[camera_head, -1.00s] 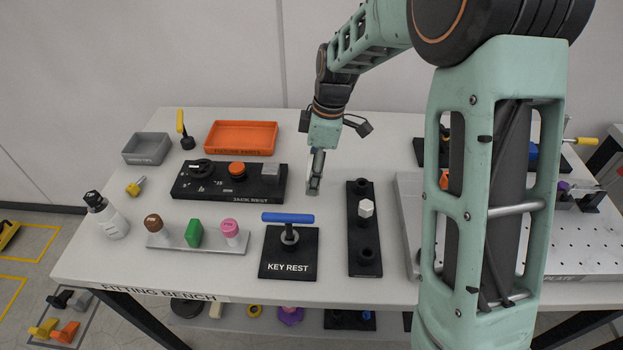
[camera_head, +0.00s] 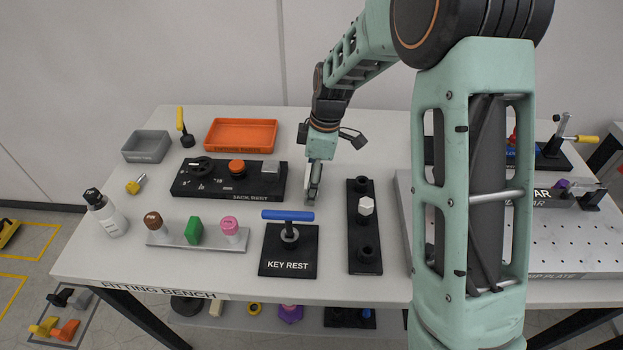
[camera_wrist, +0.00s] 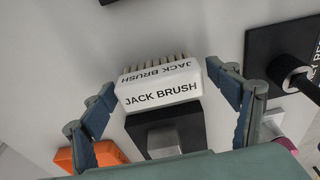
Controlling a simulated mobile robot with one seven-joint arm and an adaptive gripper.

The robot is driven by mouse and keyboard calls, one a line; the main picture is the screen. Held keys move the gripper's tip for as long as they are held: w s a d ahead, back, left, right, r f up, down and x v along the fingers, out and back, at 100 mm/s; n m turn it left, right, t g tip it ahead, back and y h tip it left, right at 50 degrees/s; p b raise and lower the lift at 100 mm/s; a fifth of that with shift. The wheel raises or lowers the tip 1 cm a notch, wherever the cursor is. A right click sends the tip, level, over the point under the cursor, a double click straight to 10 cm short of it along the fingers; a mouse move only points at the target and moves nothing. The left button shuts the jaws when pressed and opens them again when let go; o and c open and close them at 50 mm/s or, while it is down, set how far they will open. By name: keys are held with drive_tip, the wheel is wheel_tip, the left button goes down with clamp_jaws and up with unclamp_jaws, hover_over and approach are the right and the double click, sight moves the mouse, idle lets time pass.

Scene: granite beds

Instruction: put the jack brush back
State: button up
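The jack brush (camera_wrist: 160,88) is a white block with black lettering and pale bristles, seen between my fingertips in the wrist view. My gripper (camera_wrist: 160,80) has a blue finger against each end of it and appears shut on it. In the head view my gripper (camera_head: 313,190) points down just right of the jack rest (camera_head: 210,190), and its fingers largely hide the brush. The jack rest is a black board with a dark round piece, an orange knob (camera_head: 237,167) and a grey block (camera_head: 270,170); its right end shows below the brush in the wrist view (camera_wrist: 190,125).
The key rest (camera_head: 275,267) with a blue T-handle (camera_head: 288,216) stands in front. A black board with posts (camera_head: 364,240) is to the right. An orange tray (camera_head: 240,122) and grey bin (camera_head: 146,158) lie behind. A rack with coloured knobs (camera_head: 178,240) is front left.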

drive_tip(key=shift+r, duration=0.1)
wheel_tip(320, 180, up, 12)
drive_tip(key=d, duration=0.1)
drive_tip(key=shift+d, duration=0.4)
drive_tip(key=shift+p, duration=0.3)
idle(0.3)
